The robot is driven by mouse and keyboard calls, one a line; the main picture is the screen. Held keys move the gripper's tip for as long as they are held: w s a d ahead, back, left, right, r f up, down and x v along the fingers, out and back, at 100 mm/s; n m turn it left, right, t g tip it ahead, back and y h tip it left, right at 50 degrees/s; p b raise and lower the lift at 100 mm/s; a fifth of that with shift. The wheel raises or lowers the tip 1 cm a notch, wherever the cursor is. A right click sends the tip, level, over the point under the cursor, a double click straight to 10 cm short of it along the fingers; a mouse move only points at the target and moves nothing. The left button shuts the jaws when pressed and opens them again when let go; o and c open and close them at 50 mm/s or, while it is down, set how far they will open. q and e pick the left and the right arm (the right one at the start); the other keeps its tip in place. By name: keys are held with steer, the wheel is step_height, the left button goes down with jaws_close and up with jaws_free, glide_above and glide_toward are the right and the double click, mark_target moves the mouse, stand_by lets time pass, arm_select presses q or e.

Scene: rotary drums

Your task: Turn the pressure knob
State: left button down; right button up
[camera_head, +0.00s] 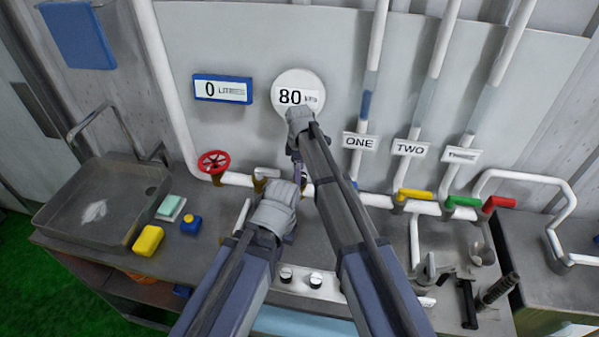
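A round white gauge (311,82) on the back panel reads 80. Two small knobs, one at left (286,275) and one at right (315,280), sit on a light strip at the front of the counter, between my arms; I cannot tell which one is the pressure knob. My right gripper (300,120) overlaps the gauge's lower edge in the picture; whether it touches is unclear.
A blue-framed display (222,88) reads 0. A red wheel valve (214,162) is on the pipe at left. Yellow (415,194), green (463,201) and red (499,204) handles are at right. A metal sink (105,200) and yellow sponge (148,240) are at left.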

step_height(320, 180, up, 7)
steer(key=p, duration=0.6)
steer(key=shift+s+r+p, duration=0.15)
steer(key=shift+p, duration=0.2)
arm_select(q)
step_height(320, 180, up, 7)
